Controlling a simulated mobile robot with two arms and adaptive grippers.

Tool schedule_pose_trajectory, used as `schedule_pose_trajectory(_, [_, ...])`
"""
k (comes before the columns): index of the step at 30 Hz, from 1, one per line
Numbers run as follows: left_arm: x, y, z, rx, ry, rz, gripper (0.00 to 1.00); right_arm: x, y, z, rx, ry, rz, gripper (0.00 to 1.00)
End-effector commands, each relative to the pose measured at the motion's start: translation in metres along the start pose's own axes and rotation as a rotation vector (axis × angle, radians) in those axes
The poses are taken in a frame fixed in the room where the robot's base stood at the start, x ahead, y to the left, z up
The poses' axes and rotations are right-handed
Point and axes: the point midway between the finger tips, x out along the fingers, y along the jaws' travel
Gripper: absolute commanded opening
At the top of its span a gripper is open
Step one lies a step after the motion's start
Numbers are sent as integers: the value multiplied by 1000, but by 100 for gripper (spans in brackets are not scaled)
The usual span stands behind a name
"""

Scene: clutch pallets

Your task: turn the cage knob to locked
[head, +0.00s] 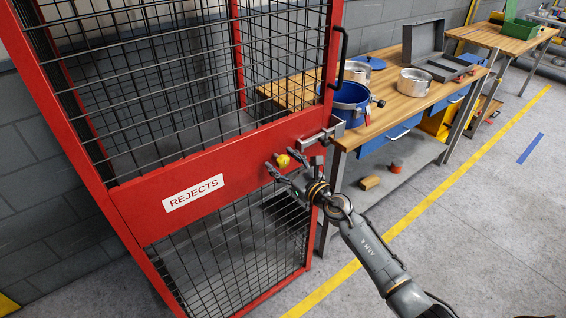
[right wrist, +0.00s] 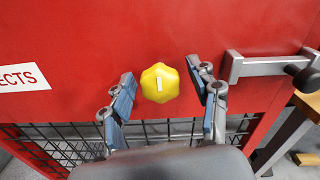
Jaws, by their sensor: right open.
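The cage (head: 130,195) is a red frame with black mesh and a white REJECTS label. Its yellow knob (head: 283,161) sits on the red door band. In the right wrist view the knob (right wrist: 160,83) is faceted, with a pale mark standing upright on its face. My right gripper (head: 277,167) is open at the knob. In the right wrist view its fingers (right wrist: 169,92) stand on either side of the knob, with a gap on each side. My left gripper is in neither view.
A grey latch bar (right wrist: 265,66) with a dark round end lies right of the knob. A black door handle (head: 341,58) is above it. A wooden workbench (head: 395,108) to the right holds a blue pot (head: 350,101), metal pots and an open grey case (head: 428,50).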

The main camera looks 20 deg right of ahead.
Motion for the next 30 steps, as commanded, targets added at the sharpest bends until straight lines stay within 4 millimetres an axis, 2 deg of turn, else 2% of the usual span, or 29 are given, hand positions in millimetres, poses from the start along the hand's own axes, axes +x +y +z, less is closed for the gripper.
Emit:
schedule_pose_trajectory(6, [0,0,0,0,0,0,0,0,0,0,0,1,0,61])
schedule_pose_trajectory(12, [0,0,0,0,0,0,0,0,0,0,0,1,0,20])
schedule_pose_trajectory(14, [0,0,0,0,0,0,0,0,0,0,0,1,0,8])
schedule_pose_trajectory(15, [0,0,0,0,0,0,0,0,0,0,0,1,0,5])
schedule_pose_trajectory(23, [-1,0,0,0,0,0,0,0,0,0,28,1,0,5])
schedule_pose_trajectory(30, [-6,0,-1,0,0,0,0,0,-1,0,148,2,0,5])
